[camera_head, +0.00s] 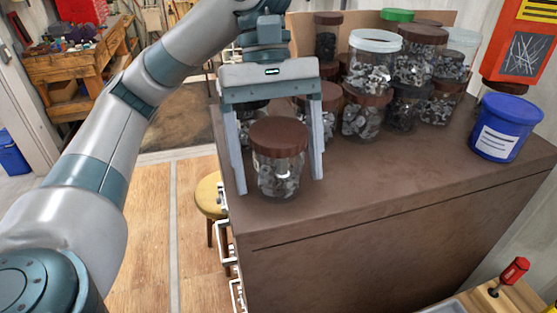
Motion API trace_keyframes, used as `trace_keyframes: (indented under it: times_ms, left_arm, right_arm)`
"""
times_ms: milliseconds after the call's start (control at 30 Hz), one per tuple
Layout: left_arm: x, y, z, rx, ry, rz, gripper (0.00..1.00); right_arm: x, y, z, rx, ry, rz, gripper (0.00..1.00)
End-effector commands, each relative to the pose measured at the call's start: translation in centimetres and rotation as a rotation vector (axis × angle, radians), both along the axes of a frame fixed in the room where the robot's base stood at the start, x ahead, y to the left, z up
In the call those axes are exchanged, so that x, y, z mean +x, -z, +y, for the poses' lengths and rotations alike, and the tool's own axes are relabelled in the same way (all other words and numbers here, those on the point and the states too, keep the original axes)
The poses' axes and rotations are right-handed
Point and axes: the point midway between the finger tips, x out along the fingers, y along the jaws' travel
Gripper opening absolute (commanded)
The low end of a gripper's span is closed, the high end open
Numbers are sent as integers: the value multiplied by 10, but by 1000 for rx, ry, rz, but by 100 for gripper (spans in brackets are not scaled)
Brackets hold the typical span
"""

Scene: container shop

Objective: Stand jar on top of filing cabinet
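A clear jar (278,175) with a brown lid and grey metal bits inside stands upright on the brown filing cabinet top (385,195), near its left front corner. My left gripper (276,178) points down over this jar. Its two fingers are spread wide, one on each side of the jar, with a visible gap at both sides. The jar's lid and body show between the fingers. The cabinet's drawer handles show along its left side. My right gripper is not in view.
Several other jars (375,62) crowd the back of the cabinet top, some stacked. A blue bucket (505,128) stands at the right edge. The front middle of the top is clear. A wooden stool (210,194) stands left of the cabinet.

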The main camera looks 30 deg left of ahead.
Motion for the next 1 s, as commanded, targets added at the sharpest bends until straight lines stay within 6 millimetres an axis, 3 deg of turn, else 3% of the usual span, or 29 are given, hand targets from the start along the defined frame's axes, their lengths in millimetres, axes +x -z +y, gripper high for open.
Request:
trace_keyframes:
  times_ms: [533,1000]
  left_arm:
    - [3,-10,3,1,0,-2,79]
    - [19,-71,22,-1,-2,-2,79]
  right_arm:
    - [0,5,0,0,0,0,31]
    - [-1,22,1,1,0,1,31]
